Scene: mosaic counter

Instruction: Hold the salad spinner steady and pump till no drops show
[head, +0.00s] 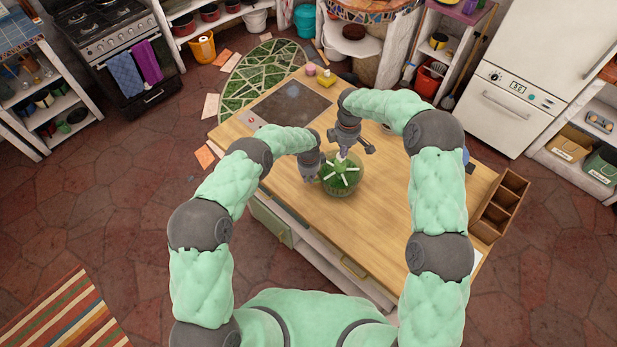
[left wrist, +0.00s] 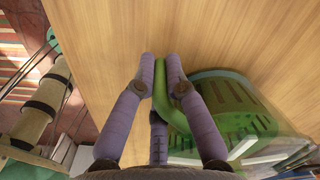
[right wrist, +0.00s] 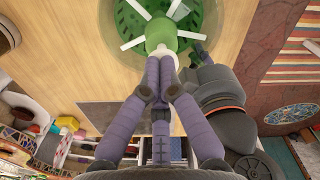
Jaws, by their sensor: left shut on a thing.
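The salad spinner (head: 341,178) stands on the wooden counter, a clear bowl with a green basket inside and white spokes around a green hub. It also shows at the top of the right wrist view (right wrist: 165,22). My left gripper (head: 318,172) is shut on the spinner's green side handle (left wrist: 170,102), at its left side. My right gripper (head: 343,153) points down over the middle of the spinner. Its fingers are together, with their tips at the pale pump knob (right wrist: 160,51); whether they press it is unclear. Drops are too small to make out.
A wooden compartment box (head: 500,207) stands at the counter's right end. A dark inset panel (head: 290,108) and small pink and yellow items (head: 327,78) are at the far end. The counter right of the spinner is mostly clear.

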